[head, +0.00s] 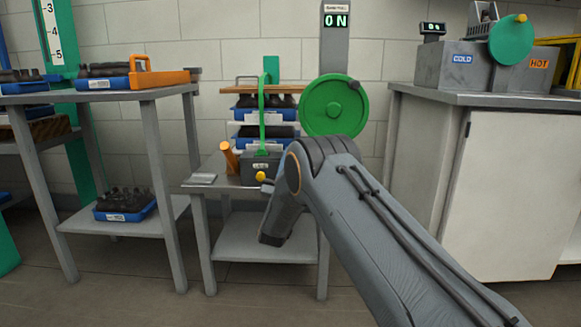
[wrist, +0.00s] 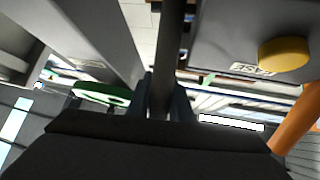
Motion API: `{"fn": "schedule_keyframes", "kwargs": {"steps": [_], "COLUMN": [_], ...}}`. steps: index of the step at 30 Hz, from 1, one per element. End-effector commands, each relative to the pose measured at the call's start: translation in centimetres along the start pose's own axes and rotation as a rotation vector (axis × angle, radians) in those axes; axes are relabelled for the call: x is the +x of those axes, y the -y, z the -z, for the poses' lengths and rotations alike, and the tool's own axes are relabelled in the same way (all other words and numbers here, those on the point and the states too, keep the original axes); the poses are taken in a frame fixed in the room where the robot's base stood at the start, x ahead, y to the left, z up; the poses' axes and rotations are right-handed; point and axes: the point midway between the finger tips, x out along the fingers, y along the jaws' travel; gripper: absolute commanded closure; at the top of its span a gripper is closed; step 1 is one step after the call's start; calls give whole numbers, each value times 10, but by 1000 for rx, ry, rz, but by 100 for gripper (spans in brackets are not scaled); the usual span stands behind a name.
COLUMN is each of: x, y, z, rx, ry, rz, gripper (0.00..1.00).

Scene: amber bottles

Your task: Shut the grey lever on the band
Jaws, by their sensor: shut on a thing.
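My gripper (wrist: 162,98) is shut on a dark grey bar, which I take to be the grey lever (wrist: 167,45). The bar runs up the middle of the wrist view between the two fingers. Beside it is a grey box (wrist: 225,40) with a yellow knob (wrist: 284,53) and an inverted, partly readable label. In the head view, the green band (head: 263,115) stands upright in front of stacked blue crates (head: 250,143). The grey box (head: 254,163) is at its foot. My arm hides the fingers and lever there.
A green wheel (head: 333,105) hangs on the post under an ON sign (head: 336,21). Counter (head: 480,98) at right, shelf table (head: 110,96) at left.

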Motion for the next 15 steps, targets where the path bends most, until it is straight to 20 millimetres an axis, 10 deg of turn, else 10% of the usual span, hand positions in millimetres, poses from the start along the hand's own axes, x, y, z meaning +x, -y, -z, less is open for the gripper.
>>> {"fn": "schedule_keyframes", "kwargs": {"steps": [15], "x": [1], "y": [1], "z": [-6], "rx": [5], "ry": [-28], "rz": [2], "gripper": [100]}}
